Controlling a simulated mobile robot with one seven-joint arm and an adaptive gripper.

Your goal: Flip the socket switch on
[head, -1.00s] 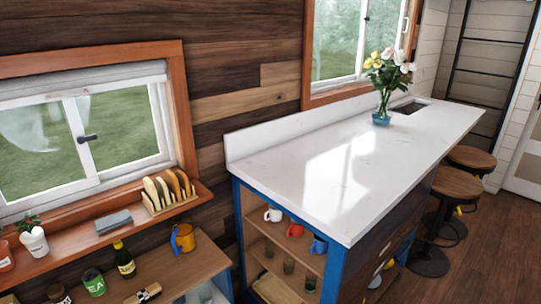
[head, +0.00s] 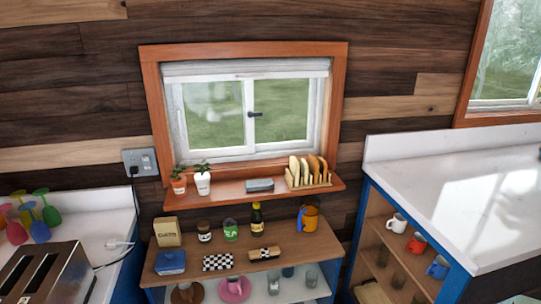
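A grey wall socket plate (head: 140,162) is on the wood wall in the head view, left of the small window and above the left counter. A black plug sits in its left part. The switch on the plate is too small to tell whether it is on or off. My gripper does not show in the head view.
A toaster (head: 46,274) and colourful glasses (head: 30,215) stand on the left counter (head: 95,209). A white plug and cable (head: 120,244) lie at its edge. A window ledge (head: 236,196) holds potted plants and a toast rack (head: 308,174). A shelf unit with jars (head: 290,251) stands below.

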